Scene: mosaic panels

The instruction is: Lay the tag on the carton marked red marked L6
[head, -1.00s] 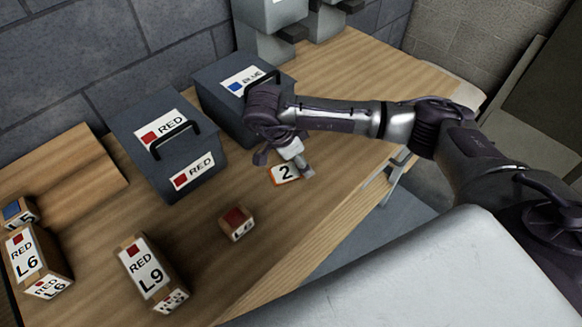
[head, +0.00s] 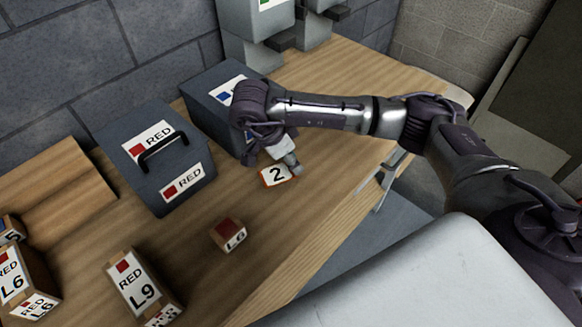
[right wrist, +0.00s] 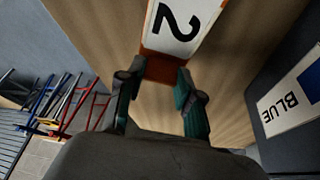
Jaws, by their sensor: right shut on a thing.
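An orange-edged tag with a white face and a black 2 (head: 275,176) is in my right gripper (head: 291,165), whose fingers are shut on its edge. The tag also shows in the right wrist view (right wrist: 182,28), at the fingertips. It is over the right part of the table; any gap below it is hard to tell. A brown carton marked RED L6 (head: 14,282) stands at the far left, partly cut off. A smaller box with a red top and L6 on its side (head: 229,235) stands mid-table. My left gripper is not in view.
A carton marked RED L9 (head: 139,287) stands between the L6 carton and the small box. A grey handled box marked RED (head: 190,195) and a grey box marked BLUE (head: 205,88) stand behind. Bare table lies around the small box.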

